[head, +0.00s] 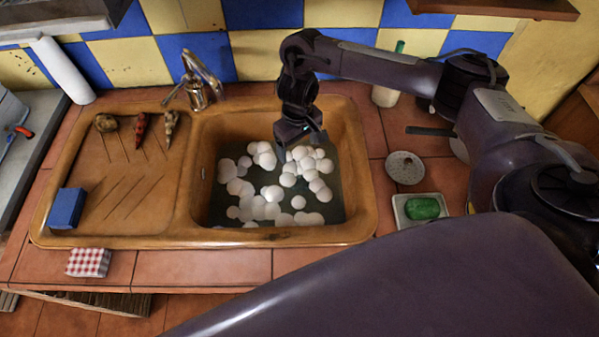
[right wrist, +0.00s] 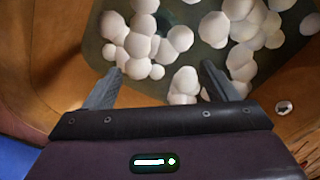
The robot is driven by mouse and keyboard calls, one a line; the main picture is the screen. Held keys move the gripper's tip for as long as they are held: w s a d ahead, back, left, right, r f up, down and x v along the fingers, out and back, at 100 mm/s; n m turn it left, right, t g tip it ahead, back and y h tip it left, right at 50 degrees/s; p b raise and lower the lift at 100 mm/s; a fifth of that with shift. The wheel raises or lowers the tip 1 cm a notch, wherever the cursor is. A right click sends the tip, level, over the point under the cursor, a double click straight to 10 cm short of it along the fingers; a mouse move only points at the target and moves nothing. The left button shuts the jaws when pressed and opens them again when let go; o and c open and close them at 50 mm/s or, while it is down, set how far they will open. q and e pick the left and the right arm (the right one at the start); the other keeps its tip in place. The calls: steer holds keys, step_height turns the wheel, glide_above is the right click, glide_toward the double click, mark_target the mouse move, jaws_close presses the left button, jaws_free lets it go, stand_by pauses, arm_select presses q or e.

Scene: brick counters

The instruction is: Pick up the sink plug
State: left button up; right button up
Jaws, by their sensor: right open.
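My right gripper (head: 302,139) hangs over the sink basin (head: 362,190), pointing down. In the right wrist view its two fingers (right wrist: 162,72) are apart, with nothing held between them. Below them are white foam balls and dark greenish water (right wrist: 200,62). No sink plug can be clearly made out. A small dark round patch (right wrist: 163,19) shows among the foam beyond the fingertips, but I cannot tell what it is. A pale round disc with small holes (head: 405,167) lies on the counter right of the sink. My left gripper is out of view.
The drainboard holds a blue sponge (head: 67,208) and several vegetables (head: 141,126). A faucet (head: 199,82) stands behind the sink. A green soap (head: 422,207) sits in a dish on the right, and a checked cloth (head: 88,262) lies at the front edge.

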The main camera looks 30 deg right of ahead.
step_height(320, 180, down, 3)
steer(key=b, duration=0.7)
glide_above(300, 175)
steer(key=f, duration=0.4)
steer(key=shift+w+a+f, duration=0.2)
steer(key=shift+f, duration=0.15)
steer(key=f+b, duration=0.1)
steer(key=f, duration=0.1)
steer(key=f+b, duration=0.1)
steer(key=f, duration=0.1)
steer(key=f+b, duration=0.1)
steer(key=f, duration=0.1)
steer(key=shift+s+d+f+b, duration=0.2)
steer(key=shift+d+f+b, duration=0.1)
steer(key=shift+f, duration=0.1)
steer(key=shift+w+f, duration=0.1)
steer(key=shift+f, duration=0.4)
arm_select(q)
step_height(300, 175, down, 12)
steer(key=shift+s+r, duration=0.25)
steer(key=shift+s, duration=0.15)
arm_select(e)
steer(key=shift+r, duration=0.1)
steer(key=c, duration=1.1)
